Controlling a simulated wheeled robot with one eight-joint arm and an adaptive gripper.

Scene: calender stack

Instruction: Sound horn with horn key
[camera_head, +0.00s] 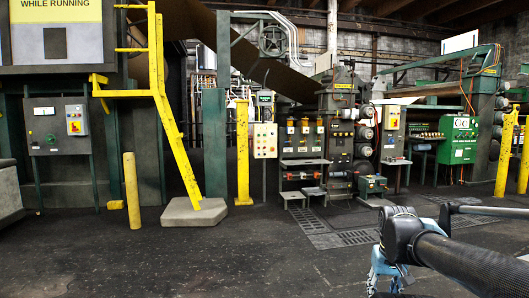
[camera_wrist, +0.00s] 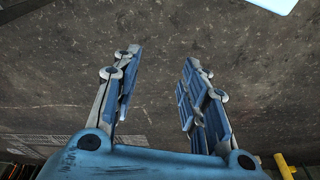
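My gripper (camera_wrist: 161,58) is open and empty in the wrist view, its two blue and grey fingers apart over dark floor. In the head view its blue part (camera_head: 383,268) shows low at the right, above the floor and apart from the machines. I cannot make out a horn or a horn key. Candidate panels are a pale box with several buttons (camera_head: 264,141) at the middle, a grey cabinet (camera_head: 48,127) with a small control box (camera_head: 76,120) at the left, and a green panel (camera_head: 459,139) at the right. Their labels are too small to read.
A yellow ladder rail (camera_head: 175,130) stands on a concrete block (camera_head: 194,212). Yellow posts (camera_head: 131,190) (camera_head: 242,152) stand before the machines, with more yellow posts (camera_head: 505,153) at the right. Floor grates (camera_head: 343,238) lie at the middle right. The front floor (camera_head: 190,262) is clear.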

